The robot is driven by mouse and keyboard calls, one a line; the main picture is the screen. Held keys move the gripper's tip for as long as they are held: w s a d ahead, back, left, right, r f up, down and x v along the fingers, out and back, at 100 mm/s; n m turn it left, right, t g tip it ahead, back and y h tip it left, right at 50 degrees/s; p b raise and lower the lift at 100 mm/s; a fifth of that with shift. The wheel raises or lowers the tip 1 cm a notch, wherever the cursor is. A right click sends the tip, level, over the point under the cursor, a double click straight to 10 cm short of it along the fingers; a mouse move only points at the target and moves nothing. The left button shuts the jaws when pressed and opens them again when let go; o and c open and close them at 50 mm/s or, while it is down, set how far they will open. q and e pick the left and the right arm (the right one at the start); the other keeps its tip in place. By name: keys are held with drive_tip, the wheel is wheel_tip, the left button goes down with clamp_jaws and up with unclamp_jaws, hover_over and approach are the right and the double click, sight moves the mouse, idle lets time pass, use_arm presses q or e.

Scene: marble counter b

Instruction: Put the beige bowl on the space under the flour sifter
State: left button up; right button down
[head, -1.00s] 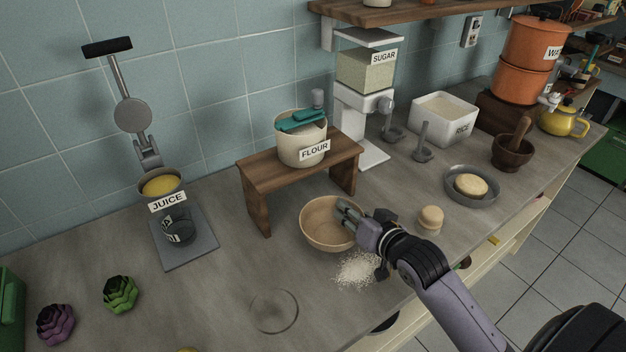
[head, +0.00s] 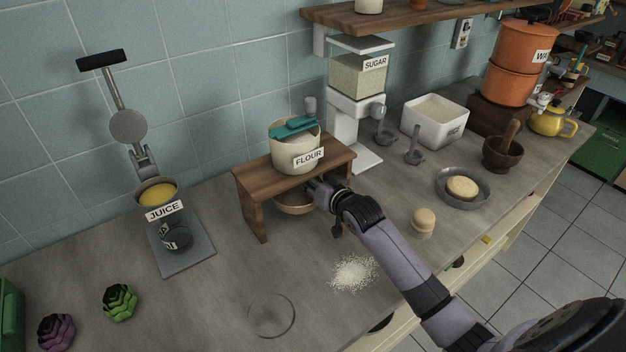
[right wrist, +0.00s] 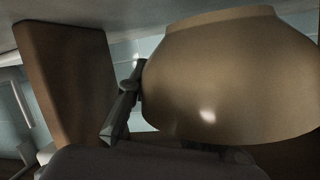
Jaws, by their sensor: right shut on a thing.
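The beige bowl (head: 294,203) is mostly under the small wooden stand (head: 247,216), with its front part showing between the stand's legs. The flour sifter (head: 294,148), a cream pot labelled FLOUR with a teal top, stands on that stand. My right gripper (head: 322,190) is at the bowl's right side, under the stand's front edge, shut on the bowl's rim. In the right wrist view the bowl (right wrist: 225,80) fills the right side, close to the gripper finger (right wrist: 122,105). Whether the bowl touches the counter is hidden. My left gripper is not in view.
White powder (head: 353,272) and a clear glass disc (head: 271,314) lie in front of the stand. The juice press (head: 160,200) stands left, the sugar dispenser (head: 357,100) behind right. A beige shaker-like piece (head: 423,221) stands near the counter's front edge.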

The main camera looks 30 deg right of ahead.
drive_tip(key=shift+r, duration=0.1)
drive_tip(key=shift+f, duration=0.65)
drive_tip(key=c, duration=1.4)
unclamp_jaws()
drive_tip(key=shift+c, duration=0.2)
drive_tip(key=shift+r, duration=0.25)
drive_tip(key=v, duration=1.2)
drive_tip(key=shift+r+b, duration=0.4)
